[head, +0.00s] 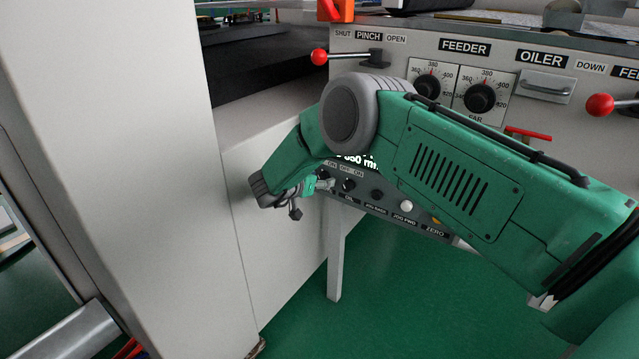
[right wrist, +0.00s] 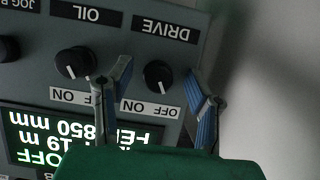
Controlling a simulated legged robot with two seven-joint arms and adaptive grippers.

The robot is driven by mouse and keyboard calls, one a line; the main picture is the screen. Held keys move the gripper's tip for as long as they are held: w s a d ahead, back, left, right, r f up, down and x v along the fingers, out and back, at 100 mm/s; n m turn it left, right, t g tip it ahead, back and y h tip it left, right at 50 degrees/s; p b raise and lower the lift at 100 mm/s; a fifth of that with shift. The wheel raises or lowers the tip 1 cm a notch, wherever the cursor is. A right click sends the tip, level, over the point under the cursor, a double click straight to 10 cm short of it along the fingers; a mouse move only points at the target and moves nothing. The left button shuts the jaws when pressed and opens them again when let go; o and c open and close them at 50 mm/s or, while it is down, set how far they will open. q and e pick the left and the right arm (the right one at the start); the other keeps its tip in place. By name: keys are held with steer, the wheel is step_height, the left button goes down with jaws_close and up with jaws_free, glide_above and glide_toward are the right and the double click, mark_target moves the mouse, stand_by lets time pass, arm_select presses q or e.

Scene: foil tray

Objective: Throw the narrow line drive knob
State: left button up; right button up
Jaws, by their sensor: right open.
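The DRIVE knob (right wrist: 158,75) is a small black rotary knob on a grey control panel, seen upside down in the right wrist view. Its ON and OFF labels lie just below it in that picture. My right gripper (right wrist: 157,107) is open, with one blue-padded finger on each side of the knob. I cannot tell whether either finger touches it. In the head view my right gripper (head: 303,199) is at the panel's left end and partly hides the DRIVE knob. My left gripper is not in view.
The OIL knob (right wrist: 75,62) sits beside the DRIVE knob, close to one finger. A lit display (right wrist: 60,140) is near the gripper. A white cabinet wall (head: 270,210) stands close left of the gripper. Red-ended levers (head: 319,57) and FEEDER dials (head: 428,87) are above.

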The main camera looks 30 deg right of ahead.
steer(key=shift+d+f, duration=0.1)
steer(key=shift+d, duration=0.1)
steer(key=shift+a, duration=0.2)
jaws_close()
steer(key=m+t+y+p, duration=0.1)
steer(key=m+t+p, duration=0.1)
steer(key=m+t, duration=0.2)
steer(key=shift+d+m, duration=0.1)
steer(key=shift+m, duration=0.6)
steer(key=shift+s+f+m+t, duration=0.1)
steer(key=shift+m+t, duration=0.7)
steer(key=shift+m, duration=0.6)
